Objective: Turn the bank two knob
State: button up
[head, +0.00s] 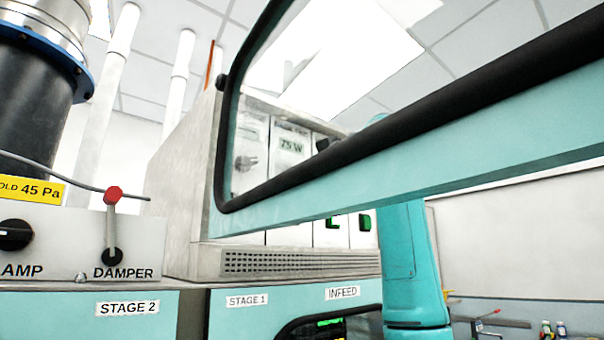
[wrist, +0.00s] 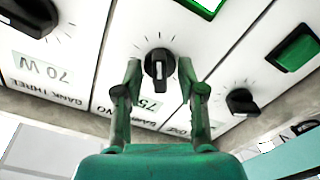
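In the wrist view, the bank two knob (wrist: 160,66) is a black knob with a pale pointer line, on a white panel with tick marks around it. Its inverted label, partly hidden by my gripper, shows 75 W. My gripper (wrist: 159,68) is open, one fingertip on each side of the knob. A gap shows on both sides, and I cannot tell whether the tips reach past its face. In the head view, the 75 W panel (head: 291,146) shows through a teal-framed window; I cannot make out the knob or gripper there.
In the wrist view, the bank three knob (wrist: 30,14) is at upper left and another black knob (wrist: 241,102) at right. Green switches (wrist: 294,48) are nearby. In the head view, the teal window frame (head: 420,160) crosses the foreground; a red-tipped damper lever (head: 112,225) stands left.

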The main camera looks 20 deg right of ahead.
grip_shut()
jog(key=shift+n, duration=1.6)
grip_release()
jog(key=shift+s, duration=0.1)
